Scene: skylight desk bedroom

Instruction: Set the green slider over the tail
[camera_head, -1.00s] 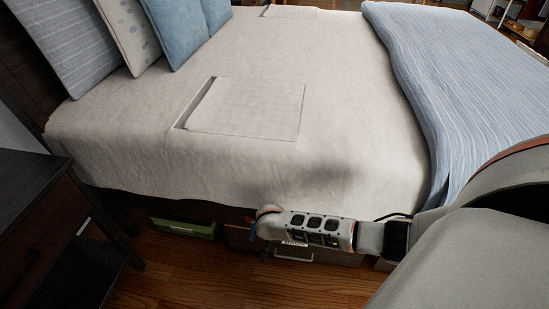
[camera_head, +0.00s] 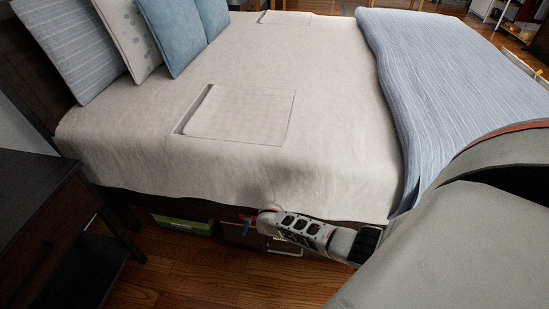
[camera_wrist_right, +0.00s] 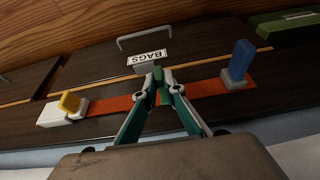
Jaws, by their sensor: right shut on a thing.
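In the right wrist view an orange strip (camera_wrist_right: 108,104) runs across a dark wooden front. A grey holder with a blue tab (camera_wrist_right: 240,58) sits near its right end. A yellow tab (camera_wrist_right: 70,102) sits by a white block (camera_wrist_right: 60,115) at its left end. My right gripper (camera_wrist_right: 160,82) is shut over the strip's middle, on a small green piece (camera_wrist_right: 164,97) that seems to be the green slider; the fingers largely hide it. In the head view the gripper itself is hidden behind my right wrist, low beside the bed; the blue tab (camera_head: 246,222) shows there. I cannot tell which end is the tail.
The bed (camera_head: 240,170) overhangs the work area. A green box (camera_head: 183,224) stands under the bed, left of my right wrist. A drawer front has a "BAGS" label (camera_wrist_right: 147,57) and a metal handle (camera_wrist_right: 145,38). A dark nightstand (camera_head: 40,210) stands left; wooden floor (camera_head: 190,270) is free in front.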

